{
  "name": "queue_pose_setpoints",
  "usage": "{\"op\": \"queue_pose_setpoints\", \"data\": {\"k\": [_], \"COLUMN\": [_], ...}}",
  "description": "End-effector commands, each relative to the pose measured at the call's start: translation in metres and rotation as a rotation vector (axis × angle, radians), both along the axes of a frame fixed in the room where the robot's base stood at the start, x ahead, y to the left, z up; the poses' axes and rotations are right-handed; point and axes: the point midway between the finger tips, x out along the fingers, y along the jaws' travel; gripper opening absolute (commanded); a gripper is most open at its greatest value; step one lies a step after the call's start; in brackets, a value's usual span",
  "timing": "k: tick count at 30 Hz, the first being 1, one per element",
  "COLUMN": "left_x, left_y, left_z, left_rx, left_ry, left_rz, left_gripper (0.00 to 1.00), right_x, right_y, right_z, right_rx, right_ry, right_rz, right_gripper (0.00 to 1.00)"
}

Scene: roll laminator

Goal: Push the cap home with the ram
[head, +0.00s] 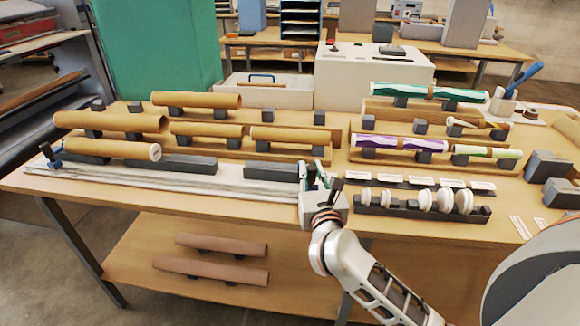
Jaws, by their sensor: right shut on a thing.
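A brown cardboard tube (105,148) lies along the dark front cradle at the left of the bench. A white cap (155,153) shows at its right end; how deep it sits is too small to tell. A long pale rail (170,188) runs along the bench's front edge, with a blue-and-dark upright stop (48,158) at its left end. My right gripper (320,182) is at the rail's right end, well right of the cap. It is shut on the upright ram (303,171), which it largely hides. My left gripper is not in view.
A dark rack (400,210) of white caps stands just right of my right gripper. Dark cradle blocks (275,171) lie behind the rail. More tubes, brown and coloured-wrapped, rest farther back. Two tubes lie on the lower shelf (150,290).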

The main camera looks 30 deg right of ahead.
Motion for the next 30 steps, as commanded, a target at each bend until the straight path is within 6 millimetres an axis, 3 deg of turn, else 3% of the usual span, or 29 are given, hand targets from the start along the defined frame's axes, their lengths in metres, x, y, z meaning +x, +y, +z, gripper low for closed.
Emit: {"op": "queue_pose_setpoints", "data": {"k": [7, 20, 21, 22, 30], "left_x": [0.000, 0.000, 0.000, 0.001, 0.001], "left_y": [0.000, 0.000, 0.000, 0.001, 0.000], "left_z": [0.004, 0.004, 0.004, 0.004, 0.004], "left_rx": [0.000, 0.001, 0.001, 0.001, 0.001], "left_ry": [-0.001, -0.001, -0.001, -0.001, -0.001], "left_rz": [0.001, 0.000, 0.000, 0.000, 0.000], "left_gripper": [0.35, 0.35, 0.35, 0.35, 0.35], "right_x": [-0.014, -0.016, -0.017, -0.016, -0.016], "right_y": [-0.021, -0.026, -0.026, -0.026, -0.025], "right_z": [0.002, 0.001, 0.001, 0.001, 0.000], "right_rx": [-0.002, -0.001, -0.001, -0.001, 0.001], "right_ry": [-0.003, -0.003, -0.003, -0.003, -0.001], "right_rz": [0.001, -0.003, -0.003, -0.003, -0.001], "right_gripper": [0.00, 0.00, 0.25, 0.33, 0.35]}}
